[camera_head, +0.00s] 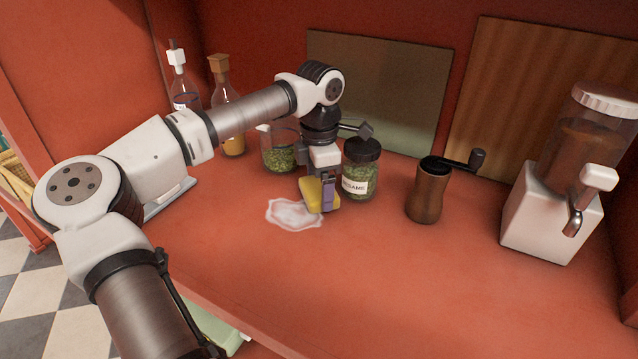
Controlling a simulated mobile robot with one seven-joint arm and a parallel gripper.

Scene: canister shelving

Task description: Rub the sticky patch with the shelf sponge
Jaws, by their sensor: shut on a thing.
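The sticky patch (291,213) is a whitish, glossy, irregular smear on the red shelf surface (390,260), left of centre. My gripper (323,193) is shut on a yellow sponge (311,194) with a purple part facing the camera. The sponge is at the right edge of the patch and overlaps it in the picture. I cannot tell whether its underside touches the surface. Part of the sponge is hidden by my gripper.
A labelled jar of green herbs (361,170) stands just right of my gripper. Another green-filled jar (279,150) and bottles (229,110) stand behind left. A brown grinder (428,192) and white dispenser (547,222) stand right. The front of the shelf is clear.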

